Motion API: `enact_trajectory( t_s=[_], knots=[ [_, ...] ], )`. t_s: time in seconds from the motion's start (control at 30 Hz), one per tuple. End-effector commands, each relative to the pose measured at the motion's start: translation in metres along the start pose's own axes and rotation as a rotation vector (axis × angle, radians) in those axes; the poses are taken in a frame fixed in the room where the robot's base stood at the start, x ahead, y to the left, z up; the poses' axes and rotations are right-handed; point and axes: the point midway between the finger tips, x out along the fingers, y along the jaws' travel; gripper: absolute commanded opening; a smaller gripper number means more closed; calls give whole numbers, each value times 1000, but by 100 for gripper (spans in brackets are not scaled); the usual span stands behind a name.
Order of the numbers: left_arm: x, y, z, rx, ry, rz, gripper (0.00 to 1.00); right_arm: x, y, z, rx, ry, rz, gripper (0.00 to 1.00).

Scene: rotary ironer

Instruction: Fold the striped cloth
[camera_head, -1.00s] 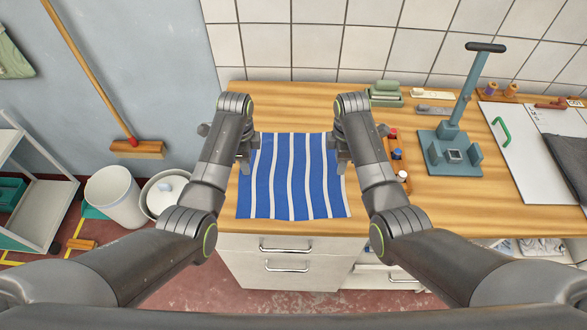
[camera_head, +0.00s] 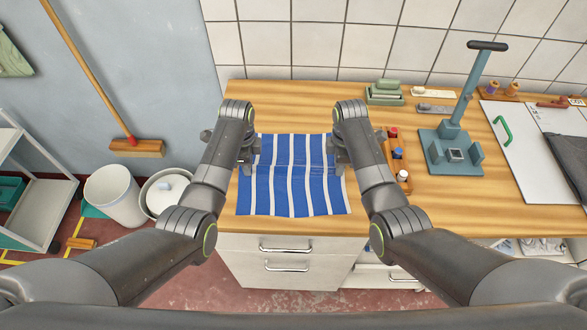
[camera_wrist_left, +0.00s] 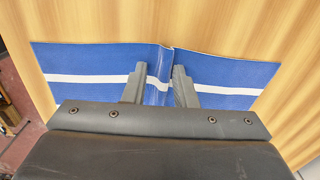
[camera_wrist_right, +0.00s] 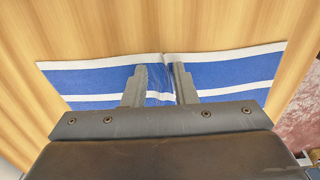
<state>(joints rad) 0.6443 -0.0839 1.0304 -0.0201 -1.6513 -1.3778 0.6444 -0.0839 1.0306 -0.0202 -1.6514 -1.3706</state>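The blue-and-white striped cloth (camera_head: 290,203) lies spread on the wooden table, with a low crosswise ridge near its middle. My left gripper (camera_head: 246,164) is down at its left edge. In the left wrist view, the fingers (camera_wrist_left: 159,82) stand on both sides of a raised fold of the cloth (camera_wrist_left: 90,62), with a narrow gap between them. My right gripper (camera_head: 337,160) is down at the right edge. In the right wrist view, its fingers (camera_wrist_right: 160,82) flank a smaller pucker in the cloth (camera_wrist_right: 225,75). Whether either grips firmly is unclear.
To the right are a small wooden tray with bottles (camera_head: 398,160), a blue-grey press stand (camera_head: 452,160) and a white board (camera_head: 530,150). Green blocks (camera_head: 385,93) lie at the back. Bare table (camera_head: 300,226) shows in front of the cloth.

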Motion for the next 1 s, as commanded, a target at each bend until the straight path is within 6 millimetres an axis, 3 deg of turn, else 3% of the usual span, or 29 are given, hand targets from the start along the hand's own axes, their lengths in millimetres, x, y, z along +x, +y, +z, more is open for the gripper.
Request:
enact_trajectory(
  t_s=[0.37, 1.0],
  knots=[
    [0, 0, 0, 0, 0, 1, 0, 1, 0, 0, 0, 0, -2, 0],
    [-6, 0, 0, 0, 0, 1, 0, -6, 0, 0, 0, 0, -2, 0]
  ],
)
